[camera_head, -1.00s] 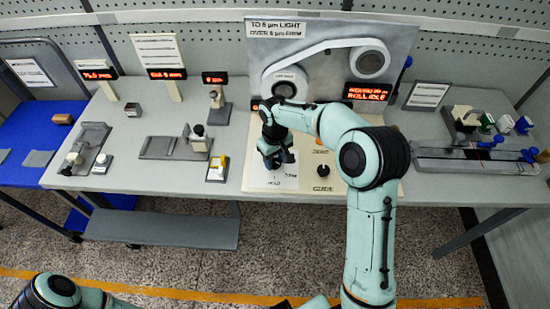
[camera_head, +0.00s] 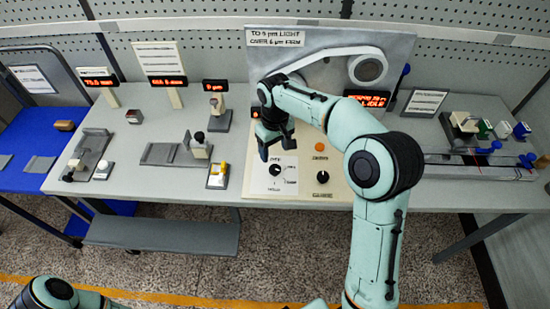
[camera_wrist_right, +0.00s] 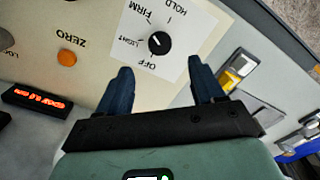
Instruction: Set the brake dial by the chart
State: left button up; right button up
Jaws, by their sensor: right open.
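The brake dial (camera_head: 275,170) is a black knob on a white label on the cream panel; it also shows in the right wrist view (camera_wrist_right: 158,43), ringed by OFF, LIGHT, FIRM and HOLD. Its white mark seems to point toward the LIGHT–FIRM side; I cannot tell exactly. My left gripper is out of view.
A black guide knob (camera_head: 322,177) and an orange ZERO button (camera_head: 320,146) sit beside the dial. A small red µm readout (camera_head: 215,85) stands left of the panel; its digit is unclear. A yellow-and-white switch (camera_head: 218,175) lies left of the panel.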

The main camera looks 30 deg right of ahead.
jog(key=shift+r, duration=2.35)
